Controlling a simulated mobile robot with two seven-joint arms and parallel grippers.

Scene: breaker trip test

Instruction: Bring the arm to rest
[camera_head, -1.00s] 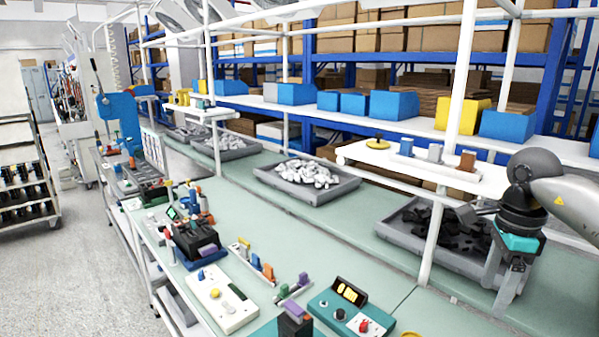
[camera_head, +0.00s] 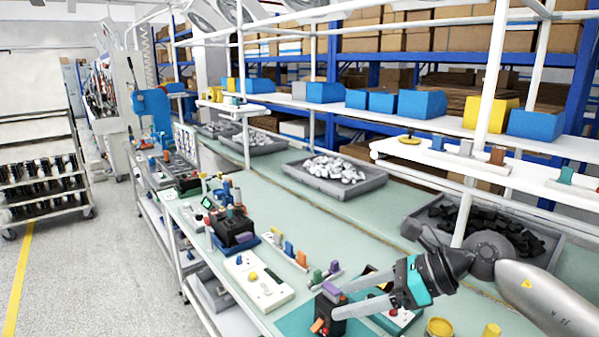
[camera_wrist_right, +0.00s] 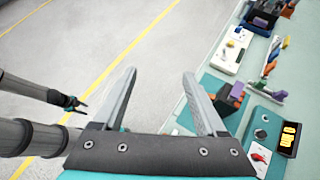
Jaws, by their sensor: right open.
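My right gripper (camera_head: 338,300) reaches in from the right in the head view, over the front of the bench. Its two grey fingers are apart with nothing between them. In the wrist view the open fingers (camera_wrist_right: 160,72) show against the grey floor, just left of the bench edge. My left gripper (camera_wrist_right: 73,103) is small and dark at the left of the wrist view, above the floor. I cannot make out its jaws, and it does not show in the head view.
The green bench (camera_head: 300,205) carries a white panel (camera_head: 258,283) and a black device (camera_head: 234,230). A teal panel (camera_wrist_right: 262,130) lies near the right fingers. Grey trays (camera_head: 335,175) stand behind. A cart (camera_head: 40,175) stands at the left; the floor (camera_head: 110,270) is clear.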

